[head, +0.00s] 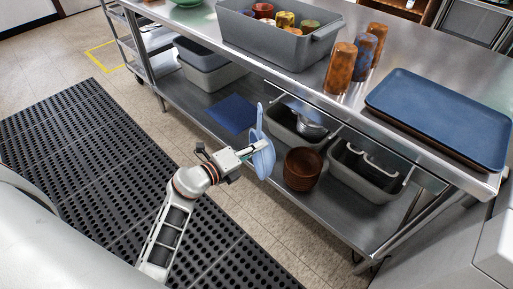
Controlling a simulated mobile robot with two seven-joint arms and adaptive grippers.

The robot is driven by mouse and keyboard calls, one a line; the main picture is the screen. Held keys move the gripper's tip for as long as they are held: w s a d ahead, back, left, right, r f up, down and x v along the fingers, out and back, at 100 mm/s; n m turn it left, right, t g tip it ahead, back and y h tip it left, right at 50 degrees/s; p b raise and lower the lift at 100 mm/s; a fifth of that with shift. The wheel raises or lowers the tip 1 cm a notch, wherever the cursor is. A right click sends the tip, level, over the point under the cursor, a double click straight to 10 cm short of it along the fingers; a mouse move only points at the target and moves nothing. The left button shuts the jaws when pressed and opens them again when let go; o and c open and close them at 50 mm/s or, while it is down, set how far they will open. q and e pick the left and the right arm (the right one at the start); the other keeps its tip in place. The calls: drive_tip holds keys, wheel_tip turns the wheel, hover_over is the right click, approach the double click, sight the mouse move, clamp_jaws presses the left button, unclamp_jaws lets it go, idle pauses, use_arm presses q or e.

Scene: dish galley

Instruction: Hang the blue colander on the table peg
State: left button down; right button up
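The blue colander (265,162) is upright and edge-on, with its long handle pointing up. It is in front of the steel table's (440,150) near edge, at about the height of the space over the lower shelf. My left gripper (256,149) reaches it from the left and appears shut on it; the exact contact is small and partly hidden. I cannot make out the table peg clearly; the colander and its handle cover part of the table front. My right gripper is not in view.
On the tabletop are a grey tub (270,43) of cups, tall tumblers (340,68) and a blue tray (440,112). The lower shelf holds stacked brown bowls (302,170), grey bins (368,173) and a blue mat (232,113). A black rubber mat (60,140) covers the floor at left.

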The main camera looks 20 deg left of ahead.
sight(271, 142)
use_arm(q)
drive_tip(key=shift+w+d+f, duration=0.15)
drive_tip(key=shift+w, duration=0.35)
drive_tip(key=shift+w+d+b, duration=0.25)
drive_tip(key=shift+w+b, duration=0.2)
drive_tip(key=shift+w, duration=0.15)
drive_tip(key=shift+b+x, duration=0.75)
drive_tip(key=shift+x, duration=2)
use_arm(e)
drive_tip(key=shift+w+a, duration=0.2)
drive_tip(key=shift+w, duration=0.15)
use_arm(q)
drive_tip(key=shift+a+f, duration=0.1)
drive_tip(key=shift+a, duration=0.05)
drive_tip(key=c, duration=2.2)
unclamp_jaws()
